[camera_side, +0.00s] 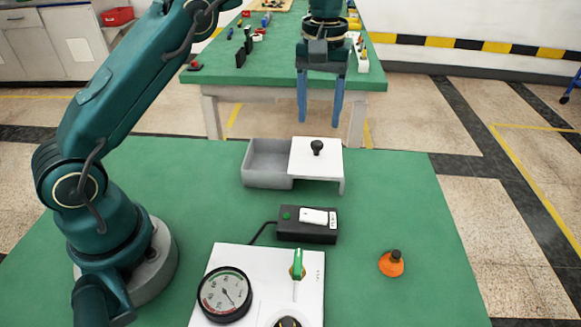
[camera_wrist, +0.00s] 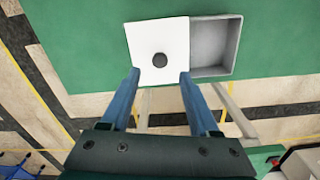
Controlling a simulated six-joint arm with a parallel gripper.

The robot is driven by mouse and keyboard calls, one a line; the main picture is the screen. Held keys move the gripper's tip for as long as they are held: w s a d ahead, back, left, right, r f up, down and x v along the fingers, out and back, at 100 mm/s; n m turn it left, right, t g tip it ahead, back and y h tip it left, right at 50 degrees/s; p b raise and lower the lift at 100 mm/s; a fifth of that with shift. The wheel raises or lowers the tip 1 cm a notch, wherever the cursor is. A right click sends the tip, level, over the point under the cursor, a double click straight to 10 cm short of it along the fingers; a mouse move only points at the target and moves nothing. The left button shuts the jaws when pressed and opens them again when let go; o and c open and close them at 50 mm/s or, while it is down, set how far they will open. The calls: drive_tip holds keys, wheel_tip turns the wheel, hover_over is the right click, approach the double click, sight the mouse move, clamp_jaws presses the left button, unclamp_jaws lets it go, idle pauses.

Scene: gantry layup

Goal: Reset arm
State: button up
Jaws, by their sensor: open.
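My gripper (camera_side: 320,108) hangs in the air near the far edge of the green table, pointing down. Its two blue fingers are apart with nothing between them. In the wrist view my gripper (camera_wrist: 159,80) appears over the near side of a white lid with a black knob. The white lid (camera_side: 327,165) partly covers a grey box (camera_side: 266,181), whose left compartment is open and empty. The lid (camera_wrist: 143,32) and open box (camera_wrist: 234,65) also show in the wrist view, apart from the fingers in the side view.
A black switch box (camera_side: 292,236), a white panel with a round gauge (camera_side: 225,294) and green-handled valve (camera_side: 297,262), and an orange object (camera_side: 391,264) with a dark top stand on the table. A second green table (camera_side: 285,75) with small items is behind. The table's right side is mostly clear.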

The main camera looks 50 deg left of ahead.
drive_tip(key=shift+r, duration=0.3)
drive_tip(key=s+d+r+m+t, duration=0.15)
drive_tip(key=s+r+t, duration=0.25)
drive_tip(key=s+r, duration=0.65)
drive_tip(key=s+f+m+t, duration=0.1)
drive_tip(key=s+f+m, duration=0.4)
drive_tip(key=s, duration=0.6)
wheel_tip(320, 180, down, 3)
drive_tip(key=shift+s+r+t, duration=0.15)
drive_tip(key=shift+s+t, duration=0.05)
drive_tip(key=shift+t, duration=0.1)
drive_tip(key=shift+d, duration=0.1)
